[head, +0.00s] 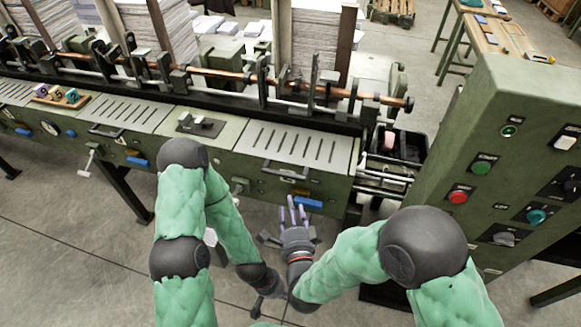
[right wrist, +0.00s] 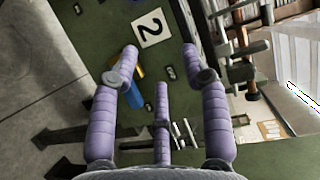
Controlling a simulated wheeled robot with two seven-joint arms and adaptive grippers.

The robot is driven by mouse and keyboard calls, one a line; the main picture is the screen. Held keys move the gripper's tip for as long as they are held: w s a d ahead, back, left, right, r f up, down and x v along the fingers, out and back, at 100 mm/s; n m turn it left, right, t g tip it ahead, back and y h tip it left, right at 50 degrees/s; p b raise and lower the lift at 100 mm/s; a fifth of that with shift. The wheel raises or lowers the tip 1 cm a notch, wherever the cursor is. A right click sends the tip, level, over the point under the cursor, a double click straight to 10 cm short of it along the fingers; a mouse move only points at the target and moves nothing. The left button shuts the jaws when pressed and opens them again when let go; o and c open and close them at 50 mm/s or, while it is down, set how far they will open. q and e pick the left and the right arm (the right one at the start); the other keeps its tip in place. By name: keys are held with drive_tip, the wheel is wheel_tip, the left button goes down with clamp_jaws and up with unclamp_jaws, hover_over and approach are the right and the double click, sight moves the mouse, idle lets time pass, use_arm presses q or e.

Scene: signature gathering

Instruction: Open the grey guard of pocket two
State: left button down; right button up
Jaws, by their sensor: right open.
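A grey slotted guard (head: 292,144) lies flat and closed on top of the green machine's right-hand pocket, with a dark handle (head: 286,170) at its front edge. The right wrist view shows a white plate marked 2 (right wrist: 150,27) on a green front face, near a blue tab (right wrist: 132,96). My right gripper (head: 293,208) has purple fingers spread open and empty, below the handle and close to the blue tab (head: 308,202). In the right wrist view its fingers (right wrist: 160,60) frame the green face below the plate. My left gripper (head: 263,284) is low, beside my right wrist; its fingers are unclear.
Another slotted guard (head: 130,112) lies farther left. A copper-coloured shaft (head: 225,73) with dark clamps runs behind the guards. A green control cabinet (head: 520,150) with buttons stands at the right. Floor in front is mostly clear.

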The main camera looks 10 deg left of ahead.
sight(284, 176)
use_arm(q)
drive_tip(key=f+b, duration=0.1)
drive_tip(key=w+f+b, duration=0.1)
drive_tip(key=f, duration=0.1)
drive_tip(key=shift+a+b, duration=0.1)
drive_tip(key=shift+b, duration=0.25)
use_arm(e)
drive_tip(key=shift+m+t, duration=0.5)
drive_tip(key=x, duration=0.3)
drive_tip(key=r+x, duration=0.1)
drive_tip(key=x, duration=0.3)
drive_tip(key=a+x, duration=0.1)
drive_tip(key=x, duration=0.3)
drive_tip(key=shift+s+r, duration=0.15)
drive_tip(key=shift+r, duration=0.25)
clamp_jaws()
